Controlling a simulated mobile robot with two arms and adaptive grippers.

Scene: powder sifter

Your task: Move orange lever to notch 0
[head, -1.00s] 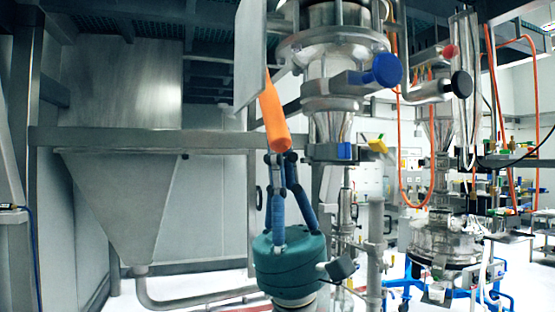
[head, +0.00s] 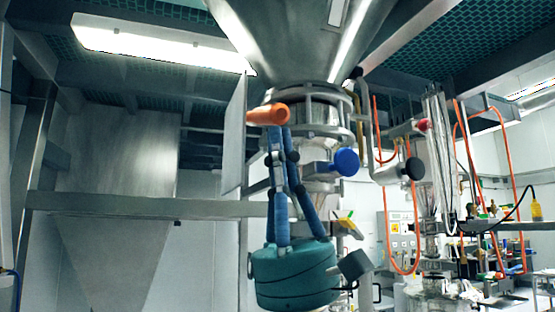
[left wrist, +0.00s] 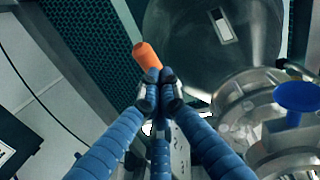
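The orange lever (head: 268,114) shows in the head view as a short, thick handle, roughly level, in front of the metal valve below the big hopper. In the left wrist view the lever (left wrist: 147,56) lies just beyond my fingertips. My left gripper (head: 279,128) has its blue fingers pointing up, with the tips together just under the lever, seemingly touching it. In the left wrist view the fingertips (left wrist: 160,78) meet, and I see no lever between them. No notch marks are readable. My right gripper is not in view.
A large metal hopper (head: 305,35) hangs above. A blue knob (head: 346,162) and a black knob (head: 414,168) stick out to the right of the lever. A flat metal plate (head: 234,135) stands close on its left. A horizontal beam (head: 140,205) runs behind.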

